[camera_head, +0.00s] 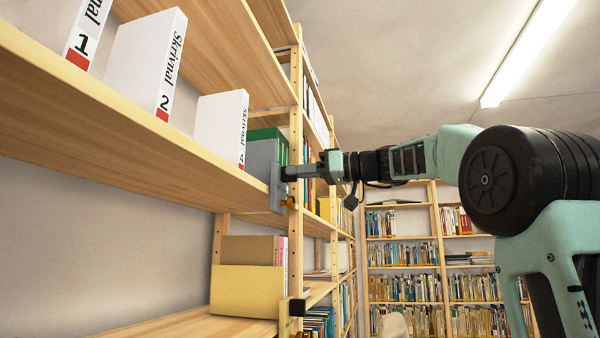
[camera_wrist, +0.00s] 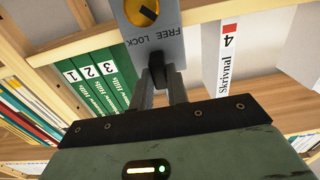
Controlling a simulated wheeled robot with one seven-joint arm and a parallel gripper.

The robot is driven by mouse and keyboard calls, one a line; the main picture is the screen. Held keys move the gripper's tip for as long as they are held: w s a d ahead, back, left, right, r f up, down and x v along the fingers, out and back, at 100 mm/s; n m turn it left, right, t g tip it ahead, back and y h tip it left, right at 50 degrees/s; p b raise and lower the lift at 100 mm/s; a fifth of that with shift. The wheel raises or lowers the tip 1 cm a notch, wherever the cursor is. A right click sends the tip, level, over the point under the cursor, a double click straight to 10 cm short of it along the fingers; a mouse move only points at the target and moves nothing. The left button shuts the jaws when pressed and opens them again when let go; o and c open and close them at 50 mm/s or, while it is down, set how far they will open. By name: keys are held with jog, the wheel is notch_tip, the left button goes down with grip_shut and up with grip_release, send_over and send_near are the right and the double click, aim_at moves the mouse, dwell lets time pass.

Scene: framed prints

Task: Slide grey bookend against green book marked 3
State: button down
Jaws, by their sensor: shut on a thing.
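The grey bookend (camera_head: 262,156) stands upright on the upper shelf, its clamp at the shelf's front edge. In the wrist view the bookend's clamp (camera_wrist: 172,42) shows a yellow knob and the words FREE and LOCK. My gripper (camera_head: 296,172) is shut on a dark tab of the bookend; its fingers also show in the wrist view (camera_wrist: 160,85). The green book marked 3 (camera_wrist: 112,80) stands just left of the bookend in the wrist view, with what looks like a narrow gap between them. Green books (camera_head: 266,134) are mostly hidden behind the bookend in the head view.
Green books 1 and 2 (camera_wrist: 82,83) stand beside book 3. A white book marked 4 (camera_wrist: 227,50) stands on the bookend's other side, with bare shelf between. White books 1 and 2 (camera_head: 150,62) stand farther left. A wooden post (camera_head: 296,130) is close to my gripper.

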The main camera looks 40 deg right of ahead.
jog(key=w+d, duration=0.4)
jog(key=d, duration=0.1)
jog(key=shift+w+d, duration=0.2)
jog(key=shift+d, duration=0.15)
jog(key=c, duration=1.4)
grip_release()
jog(key=shift+o, duration=0.2)
jog(key=shift+s, duration=0.1)
jog(key=b+v, duration=0.6)
jog(key=v, duration=1.1)
jog(key=shift+s+d, duration=0.1)
jog(key=shift+d, duration=0.05)
